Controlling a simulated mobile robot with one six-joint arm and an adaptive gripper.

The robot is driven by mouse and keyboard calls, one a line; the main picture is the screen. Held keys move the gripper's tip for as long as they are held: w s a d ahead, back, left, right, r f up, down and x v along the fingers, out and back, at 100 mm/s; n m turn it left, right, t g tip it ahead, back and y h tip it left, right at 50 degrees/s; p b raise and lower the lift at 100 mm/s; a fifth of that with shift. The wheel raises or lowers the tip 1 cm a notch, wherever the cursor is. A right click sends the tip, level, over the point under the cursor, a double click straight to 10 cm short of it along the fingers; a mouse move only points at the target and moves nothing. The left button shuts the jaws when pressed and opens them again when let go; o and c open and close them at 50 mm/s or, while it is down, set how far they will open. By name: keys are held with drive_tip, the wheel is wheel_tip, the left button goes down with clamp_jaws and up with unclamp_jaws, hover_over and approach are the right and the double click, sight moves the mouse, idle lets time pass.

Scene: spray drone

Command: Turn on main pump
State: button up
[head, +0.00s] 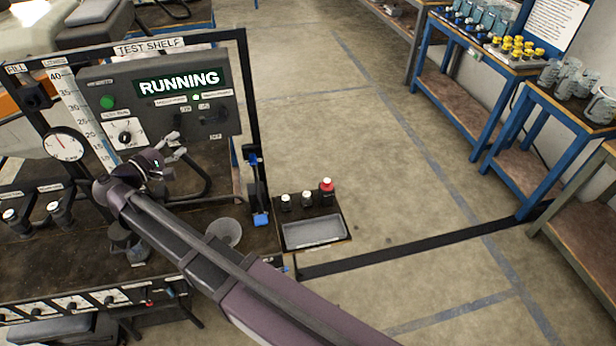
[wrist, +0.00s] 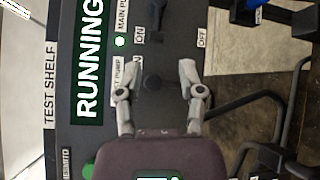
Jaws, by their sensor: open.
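The dark control panel (head: 160,100) of the test shelf has a display (head: 180,82) reading RUNNING. In the wrist view the panel appears turned sideways, and the main pump label (wrist: 122,16) is at the top beside a lit green lamp (wrist: 119,41). The main pump switch (wrist: 157,14) is a dark lever near the top edge, with ON to its left and OFF to its right. A second dark knob (wrist: 152,82), near the test pump label, shows between my fingers. My gripper (head: 177,146) is open and empty in front of the panel's lower part.
A green button (head: 107,102) and a rotary dial (head: 125,133) are on the panel's left. A round gauge (head: 66,146) is left of it. A funnel (head: 223,232) and a tray (head: 313,233) with small bottles are below right.

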drive_tip(key=w+d+f+m+g+b, duration=0.1)
drive_tip(key=d+f, duration=0.4)
drive_tip(key=d, duration=0.6)
drive_tip(key=w+d+f+m+g+y+b, duration=0.1)
drive_tip(key=d+f+m+g, duration=0.3)
drive_tip(key=d, duration=0.7)
drive_tip(key=w+d+f+m+g+b, duration=0.1)
drive_tip(key=d+f+g, duration=0.4)
drive_tip(key=d, duration=0.6)
drive_tip(key=shift+w+d+f+m+g, duration=0.15)
drive_tip(key=shift+w+f+m+g, duration=0.25)
drive_tip(key=shift+f+m, duration=0.5)
drive_tip(key=shift+d+f+y, duration=0.1)
drive_tip(key=shift+f+y, duration=0.1)
drive_tip(key=shift+y, duration=0.1)
drive_tip(key=s+d+f+m+g+y, duration=0.2)
drive_tip(key=s+d, duration=0.3)
drive_tip(key=d, duration=0.3)
drive_tip(key=s+d+f+m+g+y, duration=0.2)
drive_tip(key=s+d+m+y, duration=0.2)
drive_tip(key=d, duration=0.4)
drive_tip(key=shift+s+d+f+y, duration=0.3)
drive_tip(key=shift+s+y, duration=0.15)
drive_tip(key=shift+y, duration=0.15)
